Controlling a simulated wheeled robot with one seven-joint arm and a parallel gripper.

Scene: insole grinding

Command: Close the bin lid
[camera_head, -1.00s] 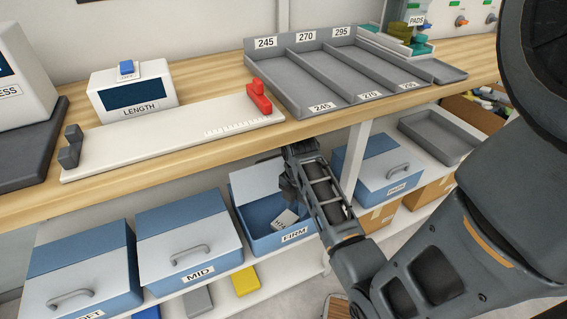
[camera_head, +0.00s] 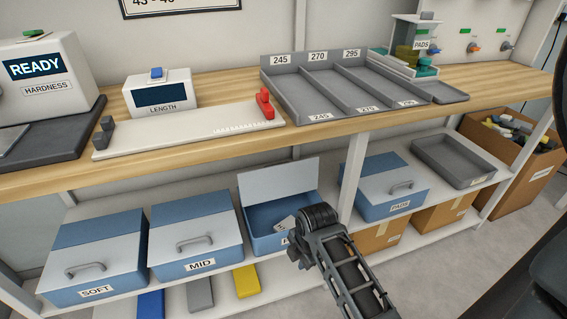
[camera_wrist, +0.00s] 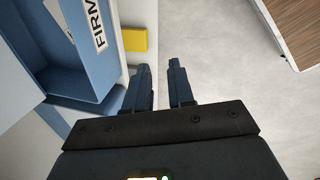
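The blue FIRM bin (camera_head: 265,242) stands on the shelf under the bench, and its pale lid (camera_head: 279,178) is raised and tilted back. A labelled piece (camera_head: 285,224) lies inside.
Closed SOFT (camera_head: 98,275) and MID (camera_head: 198,252) bins stand to the left, and the closed PADS bin (camera_head: 385,190) to the right. A grey tray (camera_head: 453,160) sits farther right. The bench edge overhangs the shelf. Open floor lies in front.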

